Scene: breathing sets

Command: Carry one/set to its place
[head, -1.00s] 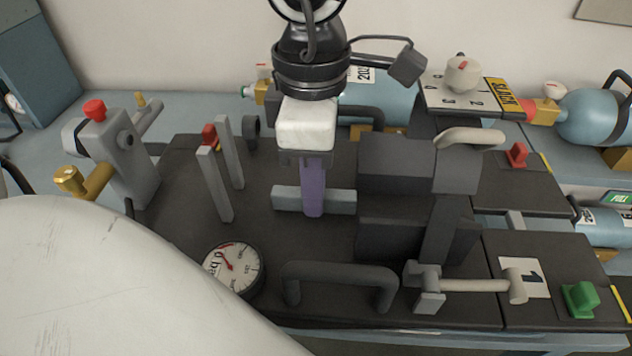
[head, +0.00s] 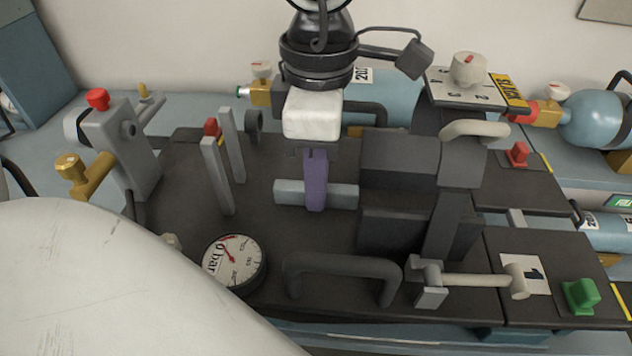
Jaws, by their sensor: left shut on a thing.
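My left gripper (head: 316,192) hangs from the top, with a black wrist, a white palm block and a purple finger. It is shut on a light grey crossbar (head: 344,194), which shows on both sides of the finger. The far finger is hidden. The bar lies above a dark panel (head: 285,235); I cannot tell what it belongs to. A blue cylinder (head: 392,104) with a brass valve lies behind the gripper, partly hidden. Another blue cylinder (head: 590,120) lies at the right. A white plate marked 1 (head: 536,272) is at the lower right. My right gripper is not in view.
A dark block (head: 398,160) stands just right of the gripper. Two grey posts (head: 218,178) and a pressure gauge (head: 236,262) are to its left. A dark handle (head: 340,265) crosses the front. A grey valve unit (head: 125,140) stands at the left. My white arm link covers the lower left.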

